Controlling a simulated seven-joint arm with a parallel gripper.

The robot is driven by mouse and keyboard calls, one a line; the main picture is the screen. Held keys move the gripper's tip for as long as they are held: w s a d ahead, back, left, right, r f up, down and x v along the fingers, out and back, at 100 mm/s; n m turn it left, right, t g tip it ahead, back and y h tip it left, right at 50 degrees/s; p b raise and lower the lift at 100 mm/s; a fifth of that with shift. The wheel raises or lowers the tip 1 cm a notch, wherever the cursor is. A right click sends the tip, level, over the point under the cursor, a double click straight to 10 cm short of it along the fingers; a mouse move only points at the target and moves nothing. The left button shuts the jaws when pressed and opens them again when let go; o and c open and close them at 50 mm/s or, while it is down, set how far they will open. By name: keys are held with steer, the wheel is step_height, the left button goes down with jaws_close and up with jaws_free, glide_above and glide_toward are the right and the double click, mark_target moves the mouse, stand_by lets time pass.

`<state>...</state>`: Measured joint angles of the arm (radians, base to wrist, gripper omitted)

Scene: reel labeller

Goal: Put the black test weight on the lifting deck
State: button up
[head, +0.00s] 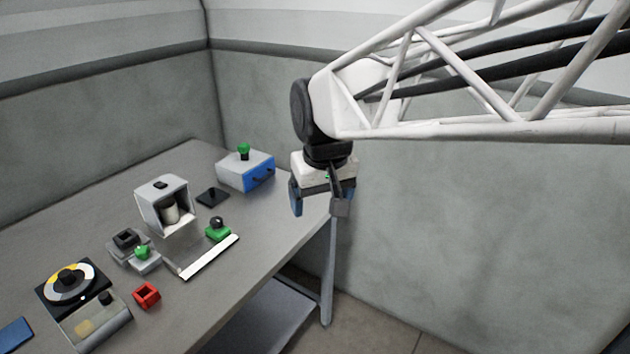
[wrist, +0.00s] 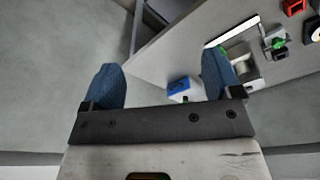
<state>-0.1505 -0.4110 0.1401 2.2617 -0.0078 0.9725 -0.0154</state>
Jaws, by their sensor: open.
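My gripper (head: 318,204) hangs open and empty off the right edge of the table, higher than the things on it. Its two blue fingers stand wide apart in the wrist view (wrist: 162,72), with nothing between their tips. A small dark rounded piece (head: 217,222) sits on a green block (head: 217,234) near the table's middle; it may be the black test weight, but I cannot be sure. A flat black square plate (head: 212,197) lies behind it. I cannot tell which piece is the lifting deck.
A grey-and-blue box (head: 246,172) with a green knob is nearest my gripper. A white housing with a roll (head: 167,211), a white strip (head: 208,258), a red block (head: 147,295) and a turntable (head: 70,284) crowd the table (head: 205,305). Its front right is bare.

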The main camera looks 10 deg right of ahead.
steer(key=s+d+f+m, duration=0.1)
steer(key=s+d+f, duration=0.1)
steer(key=s, duration=0.5)
steer(key=s+d+f+m, duration=0.1)
steer(key=s+d+f, duration=0.2)
steer(key=s+d, duration=0.2)
steer(key=shift+s+t, duration=0.3)
steer(key=shift+s, duration=0.85)
steer(key=shift+r, duration=0.1)
